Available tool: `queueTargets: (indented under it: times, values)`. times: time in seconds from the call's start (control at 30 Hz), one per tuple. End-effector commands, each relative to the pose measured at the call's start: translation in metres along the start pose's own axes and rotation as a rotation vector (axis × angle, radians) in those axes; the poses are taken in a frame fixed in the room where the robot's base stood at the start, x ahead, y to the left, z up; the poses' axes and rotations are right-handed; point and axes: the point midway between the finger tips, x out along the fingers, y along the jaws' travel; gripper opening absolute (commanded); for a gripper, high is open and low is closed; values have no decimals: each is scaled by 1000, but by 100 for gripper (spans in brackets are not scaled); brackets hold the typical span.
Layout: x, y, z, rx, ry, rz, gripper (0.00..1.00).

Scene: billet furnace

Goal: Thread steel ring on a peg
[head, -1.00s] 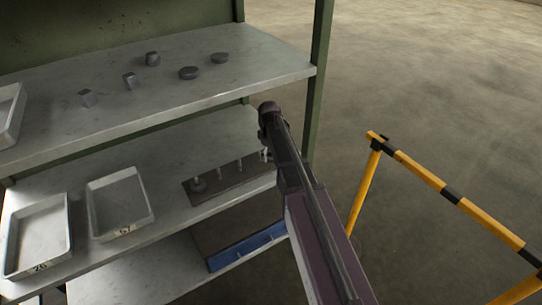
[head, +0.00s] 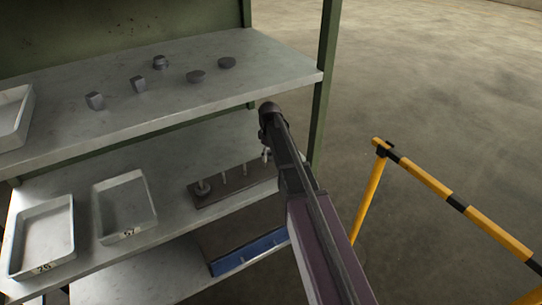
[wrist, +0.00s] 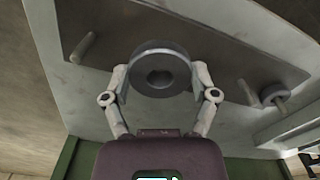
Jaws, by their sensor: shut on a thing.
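My gripper (wrist: 160,74) is shut on a grey steel ring (wrist: 138,82), its two fingers on opposite sides of the rim. The ring's dark hole faces the wrist camera; I cannot tell whether a peg lies behind it. The dark peg board (head: 214,196) lies on the middle shelf, with several upright pegs in a row. Bare pegs (wrist: 83,47) (wrist: 246,92) flank the held ring. In the head view my arm hides the held ring.
The upper shelf (head: 200,110) holds several grey metal pieces and a tray. Two numbered trays (head: 43,240) (head: 124,210) stand left of the board. A green post (head: 327,70) and yellow-black barrier (head: 458,204) are close to my arm.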

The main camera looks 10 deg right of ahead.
Motion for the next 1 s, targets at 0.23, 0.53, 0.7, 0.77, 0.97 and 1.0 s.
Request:
queueTargets:
  times: [0.23,0.53,0.7,0.77,0.97,1.0]
  values:
    - [0,4,-9,0,0,0,15]
    - [0,8,-18,0,0,0,15]
    - [1,10,-24,0,0,0,15]
    - [1,11,-26,0,0,0,15]
    - [1,14,-32,0,0,0,15]
    - [1,14,-33,0,0,0,15]
